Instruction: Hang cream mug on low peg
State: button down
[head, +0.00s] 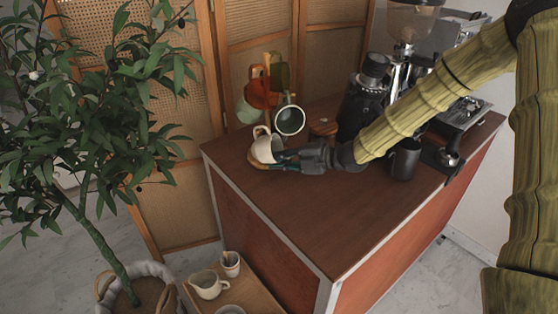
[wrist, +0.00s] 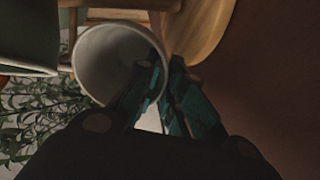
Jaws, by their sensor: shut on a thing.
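The cream mug (head: 266,149) is in my gripper (head: 281,159), close in front of the mug stand at the cart's far left corner. My gripper is shut on the mug's wall near the rim. In the head view the mug is tilted and its handle points up toward the stand. The wrist view shows the mug's open mouth (wrist: 112,62) beside my gripper's teal fingers (wrist: 162,95). The wooden stand's round base (head: 256,162) is partly behind the mug. The low peg is mostly hidden; I cannot tell whether the handle is around it.
An orange mug (head: 259,94) and green mugs (head: 290,120) hang higher on the stand. A dark grinder (head: 366,95) and a dark pitcher (head: 405,160) stand to the right. The front cart top (head: 320,215) is clear. A leafy plant (head: 110,110) is at left.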

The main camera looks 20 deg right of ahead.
jog(key=c, duration=1.5)
grip_release()
jog(key=shift+o, duration=0.2)
jog(key=shift+s+d, duration=0.1)
jog(key=v, duration=1.1)
jog(key=shift+s+d+r, duration=0.15)
jog(key=shift+s+d, duration=0.05)
jog(key=shift+d, duration=0.15)
